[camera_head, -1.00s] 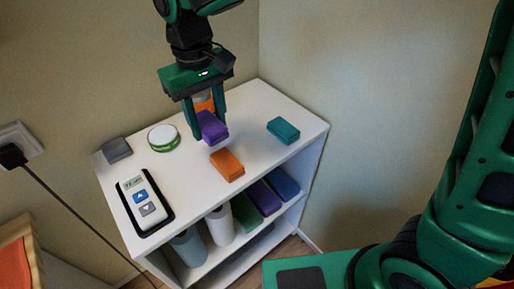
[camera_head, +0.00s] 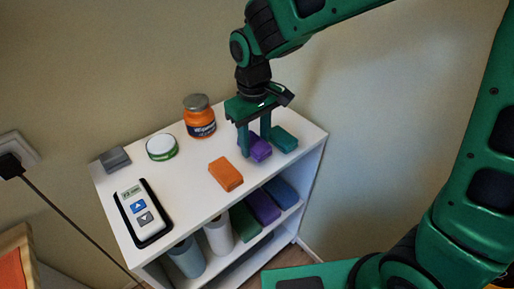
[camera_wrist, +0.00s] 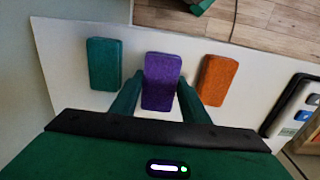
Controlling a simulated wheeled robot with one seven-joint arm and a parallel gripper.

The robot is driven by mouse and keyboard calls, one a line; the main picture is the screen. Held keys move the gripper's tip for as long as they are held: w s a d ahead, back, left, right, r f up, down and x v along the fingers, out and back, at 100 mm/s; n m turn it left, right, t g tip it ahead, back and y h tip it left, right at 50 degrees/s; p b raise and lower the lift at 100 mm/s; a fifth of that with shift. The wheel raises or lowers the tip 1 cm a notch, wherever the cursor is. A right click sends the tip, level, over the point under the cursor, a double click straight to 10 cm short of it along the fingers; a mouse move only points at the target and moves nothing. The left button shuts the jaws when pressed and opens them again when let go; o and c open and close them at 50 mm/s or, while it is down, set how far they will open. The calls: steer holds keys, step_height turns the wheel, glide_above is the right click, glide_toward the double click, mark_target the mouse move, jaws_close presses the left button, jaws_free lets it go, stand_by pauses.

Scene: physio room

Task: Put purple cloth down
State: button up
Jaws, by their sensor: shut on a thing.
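The purple cloth (camera_head: 261,150) is a small folded block between the fingers of my gripper (camera_head: 254,148), over the right part of the white shelf top (camera_head: 190,180). In the wrist view the purple cloth (camera_wrist: 161,80) stands between the fingertips of my gripper (camera_wrist: 160,100), which is shut on it. It is at or just above the surface; I cannot tell if it touches. A teal cloth (camera_head: 284,139) lies close on its right in the head view. An orange cloth (camera_head: 226,174) lies to its left, with a gap.
An orange jar (camera_head: 200,118) with a grey lid stands behind left. A white and green tin (camera_head: 161,147), a grey block (camera_head: 115,159) and a handheld device (camera_head: 141,208) are on the left. Rolled and folded cloths fill the shelf below. The right wall is close.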

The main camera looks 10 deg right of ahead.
mark_target(255, 142)
steer(key=shift+f, duration=1.5)
steer(key=o, duration=1.1)
step_height(255, 142, up, 12)
steer(key=shift+a+r, duration=0.1)
steer(key=shift+a, duration=0.05)
